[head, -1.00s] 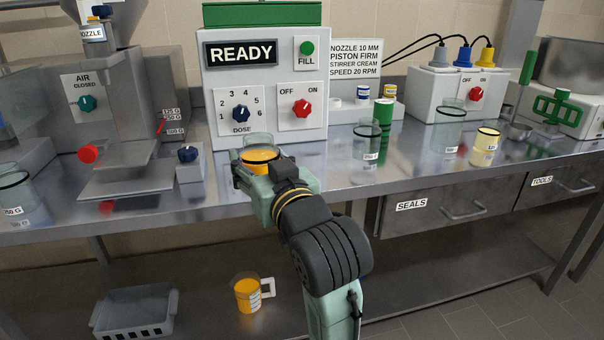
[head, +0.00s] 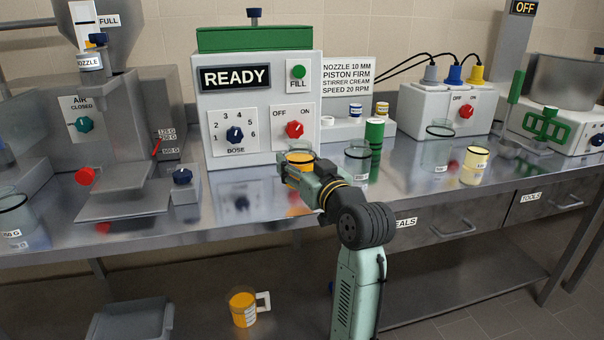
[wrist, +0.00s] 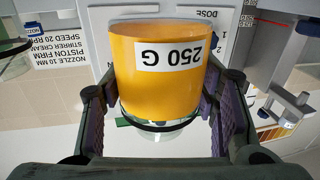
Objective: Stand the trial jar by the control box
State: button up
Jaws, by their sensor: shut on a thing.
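The trial jar (head: 300,158) is a clear jar with orange filling and a dark ring near its top. In the wrist view, which is upside down, the jar (wrist: 168,80) shows a "250 G" label and stands upright between the fingers. My gripper (head: 297,170) is shut on it, in front of the control box's lower right. The control box (head: 260,152) is white with a green top, a "READY" display, a blue dose knob and a red switch. I cannot tell whether the jar's base touches the bench.
A clear jar (head: 357,165) and a green cylinder (head: 374,140) stand close to the right of my gripper. A filling machine (head: 125,185) with a blue-knobbed block (head: 185,190) is at left. Bare steel bench (head: 235,195) lies before the box.

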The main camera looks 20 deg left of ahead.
jog(key=shift+w, duration=0.3)
jog(key=shift+w+f, duration=0.2)
jog(key=shift+f, duration=1.55)
jog(key=shift+f, duration=0.1)
jog(key=shift+f, duration=0.15)
jog(key=o, duration=1.3)
